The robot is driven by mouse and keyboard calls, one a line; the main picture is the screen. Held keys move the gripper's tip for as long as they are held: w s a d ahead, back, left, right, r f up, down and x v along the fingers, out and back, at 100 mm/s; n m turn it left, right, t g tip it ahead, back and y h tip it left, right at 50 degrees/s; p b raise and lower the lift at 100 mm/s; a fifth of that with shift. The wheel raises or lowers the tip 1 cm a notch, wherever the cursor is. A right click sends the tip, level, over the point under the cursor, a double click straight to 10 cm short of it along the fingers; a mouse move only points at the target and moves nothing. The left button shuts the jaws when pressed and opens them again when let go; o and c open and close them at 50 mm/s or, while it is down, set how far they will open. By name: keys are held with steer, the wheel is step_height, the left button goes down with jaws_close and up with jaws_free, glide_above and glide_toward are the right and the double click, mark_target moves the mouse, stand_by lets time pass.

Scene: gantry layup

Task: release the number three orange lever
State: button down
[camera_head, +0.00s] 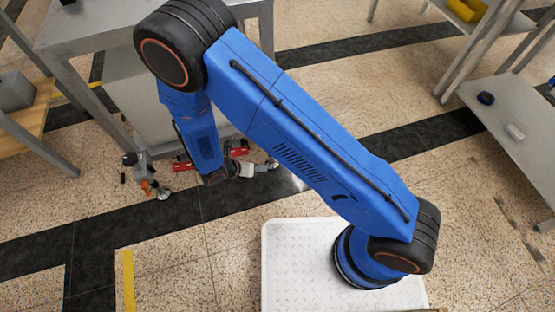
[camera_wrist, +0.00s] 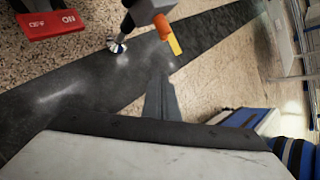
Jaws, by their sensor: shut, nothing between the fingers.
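In the head view, an orange lever (camera_head: 146,187) hangs low on a dark grey fitting at the left of the table's underside. In the wrist view, an orange lever tip (camera_wrist: 162,27) shows at the top middle, beside a dark grey fitting with a silver round foot (camera_wrist: 116,45). No number is readable on it. My gripper (camera_wrist: 161,82) is shut and empty, its dark fingers pointing toward the orange lever and apart from it in the picture. In the head view my arm hides most of the gripper.
A red block with white lettering (camera_wrist: 52,24) is at the wrist view's upper left. Red parts (camera_head: 182,166) also show in the head view. A grey table (camera_head: 95,22) stands behind my arm. A shelf (camera_head: 505,125) stands at right. Floor at front left is clear.

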steer(key=w+d+f, duration=0.6)
steer(key=w, duration=0.1)
steer(key=shift+w+d, duration=0.2)
steer(key=shift+d, duration=0.15)
stand_by(0.4)
steer(key=shift+d+h, duration=0.15)
steer(key=shift+h, duration=0.55)
steer(key=t+h, duration=0.1)
steer(key=h, duration=0.1)
steer(key=d+t+h, duration=0.1)
steer(key=h, duration=0.1)
steer(key=r+n+t+h, duration=0.1)
steer(key=h, duration=0.1)
steer(key=shift+w+d, duration=0.25)
stand_by(0.4)
steer(key=shift+d, duration=0.1)
stand_by(0.4)
